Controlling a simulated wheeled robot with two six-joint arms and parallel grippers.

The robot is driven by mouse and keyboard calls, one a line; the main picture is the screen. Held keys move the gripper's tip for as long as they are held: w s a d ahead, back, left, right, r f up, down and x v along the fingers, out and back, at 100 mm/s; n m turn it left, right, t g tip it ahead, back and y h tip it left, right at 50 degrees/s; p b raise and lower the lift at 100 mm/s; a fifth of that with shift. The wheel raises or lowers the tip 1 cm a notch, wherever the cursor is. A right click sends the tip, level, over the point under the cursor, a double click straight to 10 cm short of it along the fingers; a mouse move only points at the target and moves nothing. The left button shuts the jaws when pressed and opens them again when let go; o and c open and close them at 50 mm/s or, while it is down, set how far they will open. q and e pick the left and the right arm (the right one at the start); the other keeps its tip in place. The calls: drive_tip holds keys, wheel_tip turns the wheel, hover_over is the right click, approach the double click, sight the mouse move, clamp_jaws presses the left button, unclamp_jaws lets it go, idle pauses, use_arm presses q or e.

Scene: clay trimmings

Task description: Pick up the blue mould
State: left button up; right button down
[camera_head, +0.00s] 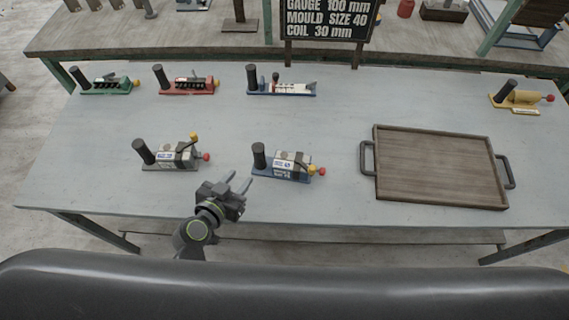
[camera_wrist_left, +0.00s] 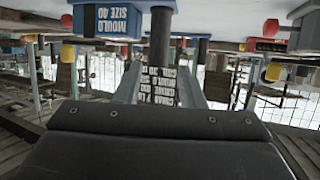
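The blue mould (camera_head: 284,172) stands in the front row of the table, left of the tray. It has a blue base, a pale labelled block, an upright black handle (camera_head: 259,156) at its left end, and yellow and red knobs at its right end. My left gripper (camera_head: 238,180) is open and empty, just left of the handle and nearer the front edge. In the left wrist view, which is upside down, the blue mould (camera_wrist_left: 104,20) reads "MOULD SIZE 40". Its black handle (camera_wrist_left: 160,42) appears beyond the gap between my left fingers (camera_wrist_left: 160,82). My right gripper is out of view.
A grey mould (camera_head: 176,157) stands left of the blue one. Green (camera_head: 106,90), red (camera_head: 188,88) and another blue-based tool (camera_head: 283,89) stand behind. A wooden tray (camera_head: 440,199) lies right, with a yellow tool (camera_head: 520,103) behind it. A black sign (camera_head: 328,18) stands at the back.

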sight(262, 152)
use_arm(q)
drive_tip(key=b+x, duration=0.2)
drive_tip(key=x, duration=1.3)
drive_tip(key=shift+b, duration=0.35)
drive_tip(key=shift+s, duration=0.1)
drive_tip(key=shift+r, duration=0.1)
clamp_jaws()
